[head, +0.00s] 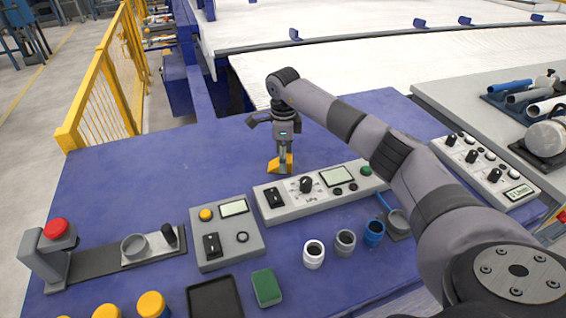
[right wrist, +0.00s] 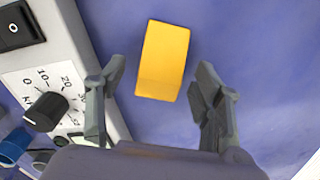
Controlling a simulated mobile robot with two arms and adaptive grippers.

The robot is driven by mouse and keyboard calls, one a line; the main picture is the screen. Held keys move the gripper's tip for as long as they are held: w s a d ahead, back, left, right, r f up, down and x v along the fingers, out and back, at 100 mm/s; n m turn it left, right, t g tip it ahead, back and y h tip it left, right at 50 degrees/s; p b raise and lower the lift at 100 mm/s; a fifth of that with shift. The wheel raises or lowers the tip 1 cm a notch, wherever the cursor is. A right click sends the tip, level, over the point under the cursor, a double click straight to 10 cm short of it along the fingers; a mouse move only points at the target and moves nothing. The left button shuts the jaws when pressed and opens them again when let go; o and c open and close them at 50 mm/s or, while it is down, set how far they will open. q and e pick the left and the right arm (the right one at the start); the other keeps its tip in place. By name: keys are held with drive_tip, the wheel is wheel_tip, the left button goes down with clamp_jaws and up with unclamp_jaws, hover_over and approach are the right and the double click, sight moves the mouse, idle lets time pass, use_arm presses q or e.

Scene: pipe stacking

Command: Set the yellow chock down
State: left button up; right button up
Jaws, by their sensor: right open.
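The yellow chock (head: 275,166) rests on the blue table top, just behind the long grey control box. In the right wrist view the chock (right wrist: 163,60) lies on the blue surface between and beyond the fingertips, with blue gaps on both sides. My right gripper (head: 284,163) points down at the chock, and in the right wrist view its fingers (right wrist: 158,90) are spread apart and touch nothing that I can see. In the head view the gripper hides part of the chock. My left gripper is not in view.
The long grey control box (head: 263,203) with a dial stands right in front of the chock. A smaller control box (head: 238,252), several cups and a green block (head: 266,287) stand nearer. The blue table (head: 170,170) is clear left of the chock. A yellow fence (head: 105,90) stands beyond.

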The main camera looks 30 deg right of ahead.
drive_tip(key=shift+f, duration=0.7)
drive_tip(key=shift+c, duration=0.5)
drive_tip(key=c, duration=1.3)
drive_tip(key=shift+r, duration=0.1)
